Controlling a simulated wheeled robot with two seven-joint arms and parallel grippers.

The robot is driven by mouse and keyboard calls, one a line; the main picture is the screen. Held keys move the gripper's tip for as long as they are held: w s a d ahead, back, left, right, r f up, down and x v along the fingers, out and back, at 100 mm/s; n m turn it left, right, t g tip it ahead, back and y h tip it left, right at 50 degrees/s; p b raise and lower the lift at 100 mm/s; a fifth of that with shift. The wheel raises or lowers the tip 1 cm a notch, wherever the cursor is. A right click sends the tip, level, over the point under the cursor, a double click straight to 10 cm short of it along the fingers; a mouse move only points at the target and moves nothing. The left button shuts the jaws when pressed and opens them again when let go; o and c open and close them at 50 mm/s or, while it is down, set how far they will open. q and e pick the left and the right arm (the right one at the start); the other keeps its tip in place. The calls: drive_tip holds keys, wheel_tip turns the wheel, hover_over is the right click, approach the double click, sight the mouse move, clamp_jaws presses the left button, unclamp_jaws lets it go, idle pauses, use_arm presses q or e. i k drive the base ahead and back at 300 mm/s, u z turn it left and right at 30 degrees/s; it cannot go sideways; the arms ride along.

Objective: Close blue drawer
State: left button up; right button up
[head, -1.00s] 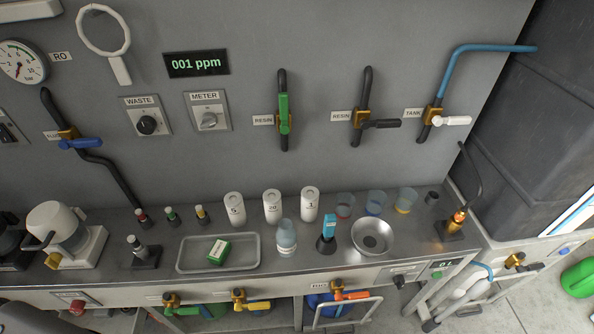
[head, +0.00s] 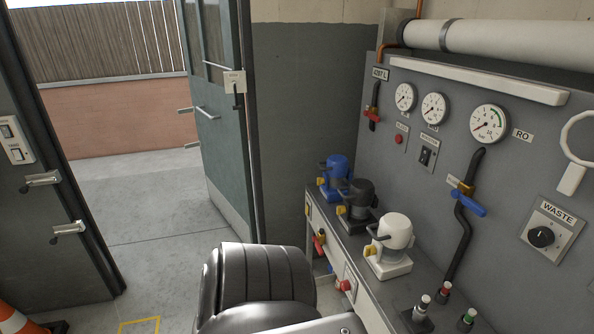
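I see no blue drawer in the head view. Neither of my grippers is in view.
The metal bench (head: 353,242) runs along the right, with a black unit (head: 358,200) and a white unit (head: 390,245) on it. A teal door (head: 220,125) stands open onto a paved yard. An orange cone (head: 12,320) is at bottom left. Floor near the doorway is clear.

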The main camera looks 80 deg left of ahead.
sight(329, 299)
drive_tip(key=u, duration=2.2)
drive_tip(key=k, duration=0.45)
drive_tip(key=z, duration=1.1)
drive_tip(key=k, duration=0.95)
drive_tip(key=z, duration=0.05)
drive_tip(key=i, duration=0.9)
drive_tip(key=u, duration=0.2)
